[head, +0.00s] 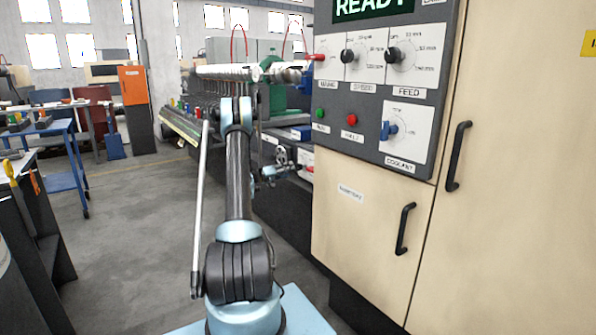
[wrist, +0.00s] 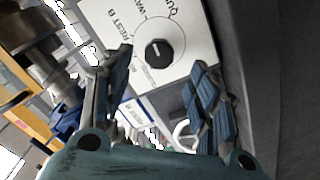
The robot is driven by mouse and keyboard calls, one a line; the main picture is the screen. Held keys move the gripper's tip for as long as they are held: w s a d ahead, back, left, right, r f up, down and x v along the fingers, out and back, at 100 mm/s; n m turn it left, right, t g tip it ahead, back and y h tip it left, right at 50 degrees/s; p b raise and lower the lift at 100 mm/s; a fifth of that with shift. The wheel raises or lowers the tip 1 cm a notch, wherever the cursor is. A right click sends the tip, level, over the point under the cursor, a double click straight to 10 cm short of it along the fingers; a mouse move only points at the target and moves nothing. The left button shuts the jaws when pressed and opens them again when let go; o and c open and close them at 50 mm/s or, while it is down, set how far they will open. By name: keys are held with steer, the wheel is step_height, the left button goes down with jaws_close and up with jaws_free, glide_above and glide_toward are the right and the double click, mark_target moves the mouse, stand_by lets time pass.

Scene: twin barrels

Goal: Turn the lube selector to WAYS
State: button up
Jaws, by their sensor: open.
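In the wrist view, the lube selector is a round black knob (wrist: 158,52) inside a ring on a white plate (wrist: 190,38). Printed labels circle it: REST B at left, WAYS at upper left, a cut-off one starting QU at upper right. A pale mark shows on the knob's upper face; I cannot tell which label it points to. My gripper (wrist: 161,62) is open, its dark blue fingers on either side of the knob in the picture, and nothing is between them. Contact cannot be seen. In the head view I cannot make out the selector or the gripper clearly.
A grey panel (head: 372,95) with SPEED and FEED knobs, green and red buttons and a blue COOLANT knob (head: 388,130) stands right of my arm in the head view. Open floor (head: 130,235) lies to the left.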

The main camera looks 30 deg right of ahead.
mark_target(297, 167)
steer(key=d, duration=0.8)
steer(key=shift+w, duration=0.3)
steer(key=c, duration=1.1)
